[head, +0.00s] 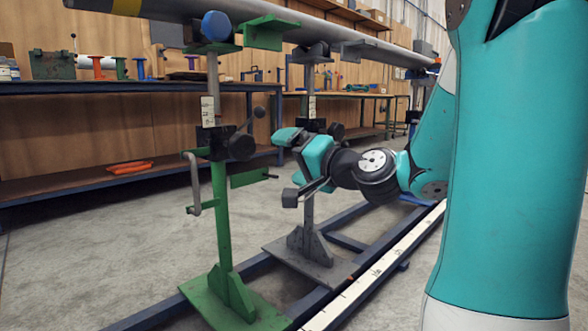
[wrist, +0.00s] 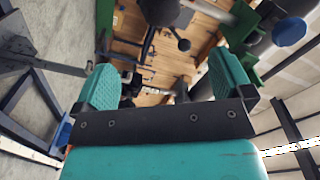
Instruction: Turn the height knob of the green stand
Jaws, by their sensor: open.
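The green stand (head: 220,225) stands upright left of centre in the head view, on a green base plate. I cannot tell for certain which is the height knob. My gripper (head: 289,168) is open and empty, right of the clamp and apart from it. In the wrist view, its two teal fingers (wrist: 163,82) are spread wide. Dark knobs and a ball-ended lever (wrist: 184,44) show beyond them, with nothing between the fingers.
A long grey pipe (head: 340,35) runs overhead across the stands. A grey stand (head: 308,225) stands just behind my gripper. A floor rail with a white scale (head: 375,275) runs below. Workbenches (head: 120,87) line the back wall. A blue knob (head: 216,26) tops the green stand.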

